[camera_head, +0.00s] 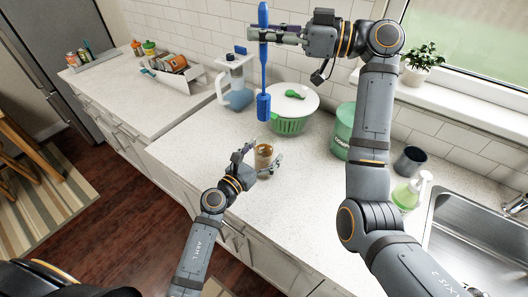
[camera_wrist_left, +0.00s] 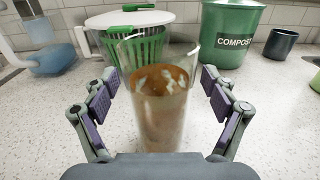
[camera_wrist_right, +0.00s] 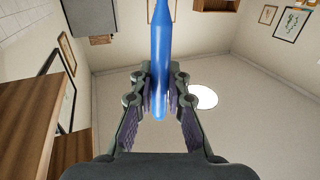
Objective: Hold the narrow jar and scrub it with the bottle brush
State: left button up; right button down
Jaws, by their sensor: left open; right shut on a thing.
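The narrow jar (camera_head: 263,157) is clear glass with brown residue inside and stands upright on the counter. My left gripper (camera_head: 258,158) is open with its fingers on either side of the jar. In the left wrist view the jar (camera_wrist_left: 160,108) stands between the fingers (camera_wrist_left: 161,105), with gaps visible on both sides. The blue bottle brush (camera_head: 263,70) hangs upright, bristle head down, above the counter and beyond the jar. My right gripper (camera_head: 278,36) is shut on its handle. In the right wrist view the blue handle (camera_wrist_right: 160,60) passes between the fingers (camera_wrist_right: 158,95).
A green salad spinner (camera_head: 290,122) with a white lid stands behind the jar. A green compost bin (camera_head: 343,130), a dark cup (camera_head: 409,161), a soap bottle (camera_head: 408,192) and the sink (camera_head: 480,240) are to the right. A pitcher (camera_head: 236,90) stands behind. Counter around the jar is clear.

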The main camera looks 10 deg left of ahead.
pick_arm(q)
jog(key=shift+c, duration=0.2)
jog(key=c, duration=1.4)
jog(key=shift+o, duration=0.2)
pick_arm(e)
jog(key=shift+m+y, duration=0.4)
jog(key=shift+y, duration=0.2)
jog(key=f, duration=0.1)
jog(key=w+d+f, duration=0.1)
jog(key=d+f, duration=0.1)
jog(key=f, duration=0.1)
jog(key=shift+w, duration=0.2)
